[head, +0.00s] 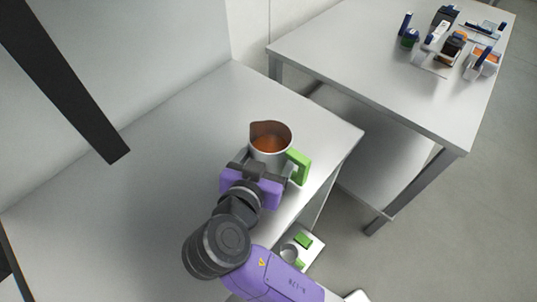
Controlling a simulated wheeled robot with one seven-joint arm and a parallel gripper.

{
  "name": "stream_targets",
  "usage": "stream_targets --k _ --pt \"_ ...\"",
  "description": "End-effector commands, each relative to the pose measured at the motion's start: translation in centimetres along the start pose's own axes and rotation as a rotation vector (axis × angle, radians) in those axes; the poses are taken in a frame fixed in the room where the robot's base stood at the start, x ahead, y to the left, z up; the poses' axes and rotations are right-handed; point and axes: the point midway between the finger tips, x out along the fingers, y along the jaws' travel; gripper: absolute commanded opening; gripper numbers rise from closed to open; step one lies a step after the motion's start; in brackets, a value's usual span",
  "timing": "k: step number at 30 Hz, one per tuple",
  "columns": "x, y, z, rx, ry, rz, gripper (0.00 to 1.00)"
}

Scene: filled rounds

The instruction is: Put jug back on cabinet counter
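The jug (271,146) is a grey metal vessel with a pouring lip, a green handle (299,166) on its right side and orange-brown liquid inside. It looks upright over the right part of the light grey cabinet counter (150,165). I cannot tell whether its base rests on the counter, as my gripper covers its lower part. My gripper (262,166), on a purple and dark arm, is right at the near side of the jug. Its fingertips are largely hidden, so I cannot tell whether they grip the jug or stand open around it.
A second grey table (370,60) at the upper right carries several small items near its far right corner. A low white tray (310,252) with green and grey items lies below the counter's right edge. The counter's left part is clear. A dark bar (65,85) crosses the upper left.

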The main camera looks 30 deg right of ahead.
Motion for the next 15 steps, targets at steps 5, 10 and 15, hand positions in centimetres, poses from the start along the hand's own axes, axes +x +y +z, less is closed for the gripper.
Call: stream_targets --k 5,10,15 --pt "0.05 0.00 0.13 0.000 0.000 0.000 0.99" --pt "0.05 0.01 0.12 0.000 0.000 0.000 0.99" --pt "-0.14 0.00 -0.35 0.000 0.000 0.000 0.99"
